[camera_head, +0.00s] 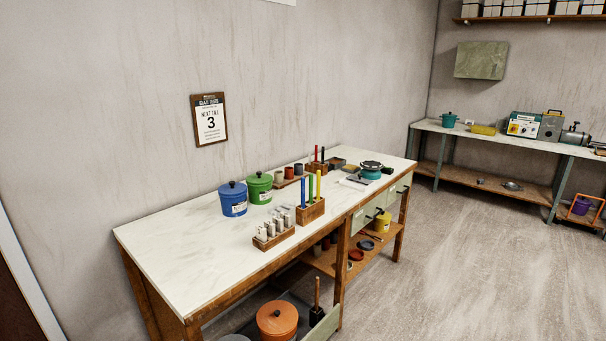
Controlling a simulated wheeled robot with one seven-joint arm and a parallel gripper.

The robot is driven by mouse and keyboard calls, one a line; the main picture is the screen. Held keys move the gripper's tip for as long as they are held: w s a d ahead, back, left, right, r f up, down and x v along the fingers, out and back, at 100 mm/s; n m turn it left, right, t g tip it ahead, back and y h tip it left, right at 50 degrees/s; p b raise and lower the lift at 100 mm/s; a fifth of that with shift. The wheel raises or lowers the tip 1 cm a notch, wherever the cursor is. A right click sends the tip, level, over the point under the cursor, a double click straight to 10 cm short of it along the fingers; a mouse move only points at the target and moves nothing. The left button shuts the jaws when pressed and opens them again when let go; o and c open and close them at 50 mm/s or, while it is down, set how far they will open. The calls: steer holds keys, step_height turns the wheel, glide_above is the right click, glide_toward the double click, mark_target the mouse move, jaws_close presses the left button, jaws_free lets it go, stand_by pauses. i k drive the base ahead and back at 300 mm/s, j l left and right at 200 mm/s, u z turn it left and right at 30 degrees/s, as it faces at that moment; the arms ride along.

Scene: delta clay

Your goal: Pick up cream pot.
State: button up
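I see no lidded pot that is clearly cream. A small pale, cream-looking cup (279,177) stands on a low wooden board at the back of the worktable, beside a dark red cup; it is too small to tell more. A blue lidded pot (233,201) and a green lidded pot (259,189) stand on the worktable. An orange lidded pot (277,320) is low under the table, with a greyish round thing (235,338) cut off by the bottom edge. My gripper is not in view.
The white worktable (180,247) is bare at its left end. Wooden racks (311,211) of tools stand near its front edge. A side bench (480,131) holds a teal pot (449,119) and machines.

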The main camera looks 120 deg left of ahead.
mark_target(278, 175)
steer(key=j+u, duration=0.15)
steer(key=u, duration=1.75)
steer(key=i+j+u, duration=0.1)
steer(key=u, duration=0.3)
steer(key=i+u, duration=0.15)
steer(key=u, duration=0.3)
steer(key=i+j+u, duration=0.1)
steer(key=u, duration=0.3)
steer(key=i+u, duration=0.15)
steer(key=u, duration=0.3)
steer(key=i+l+u, duration=0.45)
steer(key=i+l, duration=0.2)
steer(key=i, duration=0.15)
